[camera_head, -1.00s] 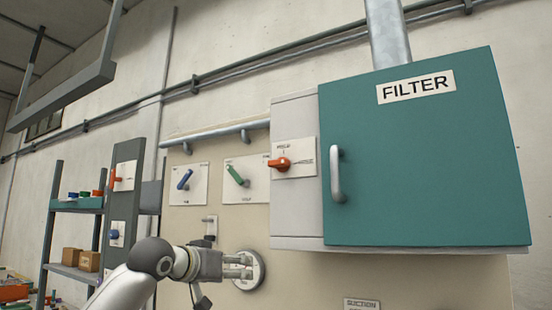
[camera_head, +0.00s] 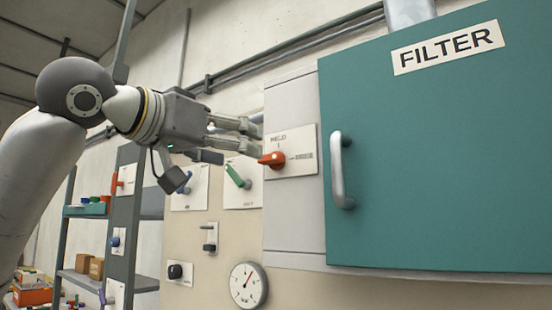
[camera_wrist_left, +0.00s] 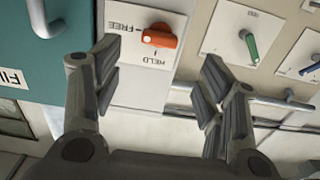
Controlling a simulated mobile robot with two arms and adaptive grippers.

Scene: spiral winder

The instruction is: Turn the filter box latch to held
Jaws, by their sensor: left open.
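The filter box latch is an orange-red handle (camera_head: 271,160) on a white plate (camera_head: 302,138) on the grey side strip of the filter box. It lies roughly horizontal, with the HELD mark above it and the FREE mark to its right. In the left wrist view, which is upside down, the latch (camera_wrist_left: 159,36) shows ahead, between the fingertips in the picture. My left gripper (camera_head: 250,134) is open and empty, just left of and slightly above the latch, apparently not touching it. My right gripper is not in view.
The teal filter door (camera_head: 430,150) with its bar handle (camera_head: 341,170) stands right of the latch. A green switch (camera_head: 237,174) is below my left gripper, and a round gauge (camera_head: 248,286) is lower down. Shelves (camera_head: 85,211) stand at the left.

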